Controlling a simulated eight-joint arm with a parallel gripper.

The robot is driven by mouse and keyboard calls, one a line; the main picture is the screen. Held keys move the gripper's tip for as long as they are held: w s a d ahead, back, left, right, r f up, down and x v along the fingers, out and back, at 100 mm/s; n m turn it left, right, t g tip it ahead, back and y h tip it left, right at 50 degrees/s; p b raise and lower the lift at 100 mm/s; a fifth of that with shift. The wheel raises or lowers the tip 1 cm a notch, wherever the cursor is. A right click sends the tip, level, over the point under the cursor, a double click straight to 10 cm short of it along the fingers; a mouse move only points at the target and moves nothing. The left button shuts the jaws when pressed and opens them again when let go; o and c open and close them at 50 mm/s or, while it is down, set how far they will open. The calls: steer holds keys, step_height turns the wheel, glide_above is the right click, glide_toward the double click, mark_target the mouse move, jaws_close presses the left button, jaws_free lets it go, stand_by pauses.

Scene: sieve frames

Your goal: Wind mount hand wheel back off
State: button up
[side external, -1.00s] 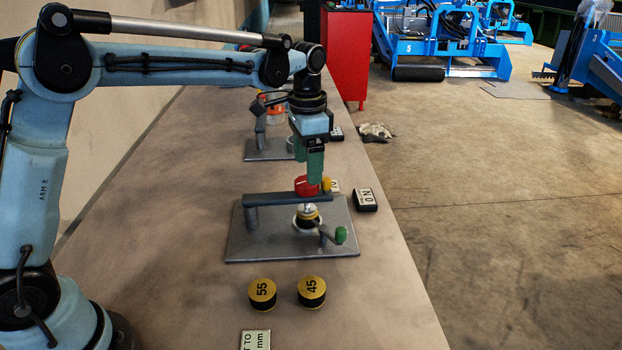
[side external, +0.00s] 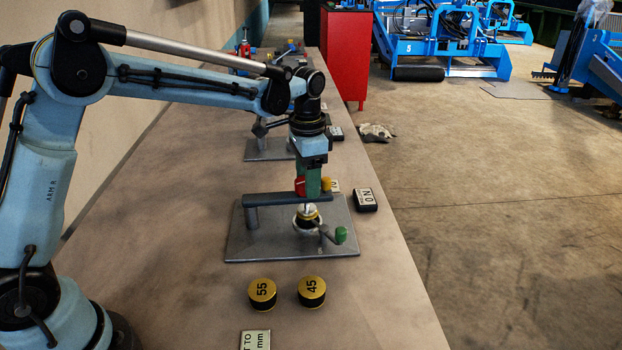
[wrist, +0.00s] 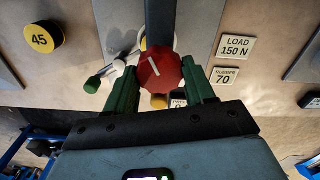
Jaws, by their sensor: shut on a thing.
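The red hand wheel (side external: 300,187) sits on top of the dark bar of the mount (side external: 270,198), above the grey base plate (side external: 250,240). In the wrist view the faceted red wheel (wrist: 160,72) shows a white line pointing up and slightly left. My gripper (side external: 312,190) points down over the bar, its green fingers on either side of the wheel and hiding part of it. In the wrist view my gripper (wrist: 160,78) is shut on the wheel. A white and dark part (side external: 307,217) stands under the bar.
A crank with a green knob (side external: 341,235) sticks out at the right of the plate. Discs marked 55 (side external: 262,293) and 45 (side external: 312,291) lie in front. A second fixture (side external: 270,148) stands behind. Label blocks (side external: 364,200) lie at the right.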

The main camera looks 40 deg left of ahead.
steer(key=shift+c, duration=0.7)
steer(key=shift+n, duration=2.9)
steer(key=o, duration=1.1)
steer(key=shift+c, duration=0.2)
step_height(320, 180, up, 12)
